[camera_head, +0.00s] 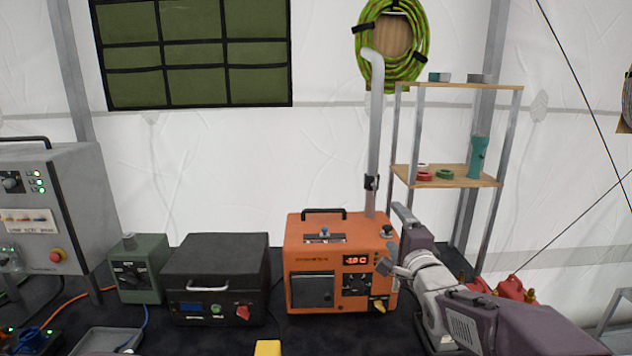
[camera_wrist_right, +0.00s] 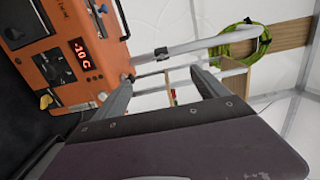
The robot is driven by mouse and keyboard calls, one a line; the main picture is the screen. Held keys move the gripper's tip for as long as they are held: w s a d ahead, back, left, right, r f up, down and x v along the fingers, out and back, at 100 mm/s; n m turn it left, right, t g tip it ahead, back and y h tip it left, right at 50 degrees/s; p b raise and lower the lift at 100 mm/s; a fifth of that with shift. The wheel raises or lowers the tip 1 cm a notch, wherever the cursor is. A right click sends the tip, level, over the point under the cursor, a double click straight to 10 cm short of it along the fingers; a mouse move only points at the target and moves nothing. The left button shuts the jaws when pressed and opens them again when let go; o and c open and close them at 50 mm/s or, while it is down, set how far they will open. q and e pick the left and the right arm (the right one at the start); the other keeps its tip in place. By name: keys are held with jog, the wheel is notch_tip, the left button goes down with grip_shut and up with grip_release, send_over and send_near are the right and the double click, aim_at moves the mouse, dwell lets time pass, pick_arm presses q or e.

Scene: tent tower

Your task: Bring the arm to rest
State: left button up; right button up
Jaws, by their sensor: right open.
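My right gripper (camera_head: 392,237) reaches in from the lower right of the head view, at the right side of the orange heater-like unit (camera_head: 318,263). Its jaws are apart, with nothing visible between them. In the right wrist view the two fingers (camera_wrist_right: 160,84) stand apart and empty, with the orange unit (camera_wrist_right: 40,62) on the left beyond them. The unit's red display reads about -10 C. I cannot tell whether the gripper touches the unit. My left gripper is not in view.
A grey pipe (camera_head: 375,140) rises from behind the orange unit. A shelf rack (camera_head: 445,180) stands behind my right arm. A black box (camera_head: 217,280), green box (camera_head: 140,272) and grey cabinet (camera_head: 75,200) stand to the left. Red canisters (camera_head: 510,288) are at the right.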

jog(key=s+f+n+g, duration=0.3)
jog(key=s+f+g, duration=0.15)
jog(key=f, duration=0.55)
jog(key=s+f+n+g, duration=0.2)
jog(key=s+f+g, duration=0.25)
jog(key=f, duration=0.55)
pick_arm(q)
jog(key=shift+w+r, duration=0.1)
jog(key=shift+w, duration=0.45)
pick_arm(e)
jog(key=s+f+n+g, duration=0.4)
jog(key=s+f+n, duration=0.1)
jog(key=s, duration=0.4)
jog(key=s+f+n+g+h, duration=0.1)
jog(key=s+f+n+g, duration=0.2)
jog(key=s+f+n, duration=0.3)
jog(key=s+n, duration=0.1)
jog(key=s, duration=0.3)
jog(key=shift+a+g, duration=0.35)
jog(key=shift+g, duration=0.05)
jog(key=shift+s+f, duration=0.1)
